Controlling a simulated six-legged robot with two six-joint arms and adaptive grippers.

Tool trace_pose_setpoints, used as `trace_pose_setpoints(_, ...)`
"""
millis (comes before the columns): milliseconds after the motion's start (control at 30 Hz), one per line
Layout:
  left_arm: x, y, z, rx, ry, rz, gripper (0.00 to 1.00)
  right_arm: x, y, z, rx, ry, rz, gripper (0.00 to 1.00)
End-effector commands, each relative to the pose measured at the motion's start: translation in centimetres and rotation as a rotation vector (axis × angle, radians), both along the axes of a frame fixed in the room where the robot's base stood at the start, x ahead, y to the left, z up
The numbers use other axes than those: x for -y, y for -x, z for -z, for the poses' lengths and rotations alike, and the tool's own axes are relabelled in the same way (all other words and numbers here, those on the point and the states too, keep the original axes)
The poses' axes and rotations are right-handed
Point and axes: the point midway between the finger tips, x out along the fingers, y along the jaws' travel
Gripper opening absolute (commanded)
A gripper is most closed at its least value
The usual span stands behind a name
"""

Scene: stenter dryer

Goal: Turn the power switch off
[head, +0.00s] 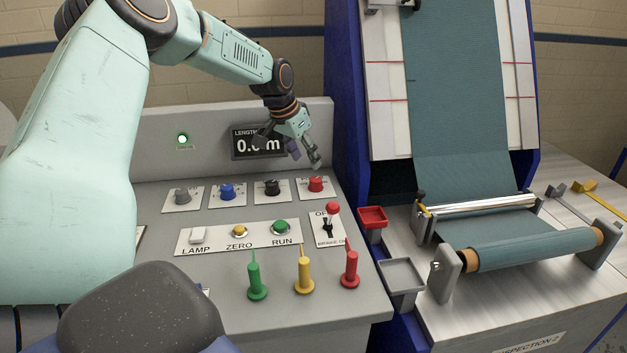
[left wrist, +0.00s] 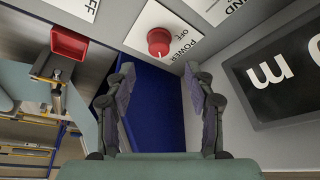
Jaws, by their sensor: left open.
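The power switch is a red rotary knob (head: 316,184) on a white plate, at the right end of the upper knob row on the grey console. In the left wrist view the red knob (left wrist: 160,42) sits beside the words POWER and OFF. My left gripper (head: 303,153) is above and behind the knob in the head view, in front of the length display. In the left wrist view its open fingers (left wrist: 160,75) are apart and empty, with the knob ahead of the gap and not touched. My right gripper is not in view.
Black (head: 272,187), blue (head: 227,191) and grey (head: 182,197) knobs stand left of the red one. A red-topped lever (head: 332,209), LAMP, ZERO and RUN buttons and coloured pegs (head: 304,283) lie nearer. A red tray (head: 372,217) is at the console's right edge.

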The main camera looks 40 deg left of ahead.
Motion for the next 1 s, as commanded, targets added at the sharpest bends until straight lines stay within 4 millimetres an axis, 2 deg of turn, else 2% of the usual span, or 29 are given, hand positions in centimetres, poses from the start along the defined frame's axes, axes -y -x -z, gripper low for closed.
trace_pose_setpoints(167, 0.3, -0.3, 1.7, -0.005, -0.002, 0.002, 0.54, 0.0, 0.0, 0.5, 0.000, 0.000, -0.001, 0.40)
trace_pose_setpoints(400, 0.5, -1.7, 5.2, -0.003, -0.003, 0.001, 0.54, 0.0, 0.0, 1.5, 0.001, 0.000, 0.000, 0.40)
trace_pose_setpoints(533, 0.5, -2.3, 6.5, -0.002, -0.003, 0.001, 0.54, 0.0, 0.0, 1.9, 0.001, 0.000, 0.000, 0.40)
trace_pose_setpoints(700, 0.5, -2.8, 7.2, -0.001, -0.002, 0.001, 0.54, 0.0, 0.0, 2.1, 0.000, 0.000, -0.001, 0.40)
trace_pose_setpoints(933, 0.4, -2.9, 7.2, 0.000, -0.002, 0.001, 0.54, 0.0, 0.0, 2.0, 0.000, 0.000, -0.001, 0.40)
trace_pose_setpoints(1000, 0.4, -2.9, 7.1, 0.000, -0.001, 0.001, 0.50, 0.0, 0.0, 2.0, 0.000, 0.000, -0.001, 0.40)
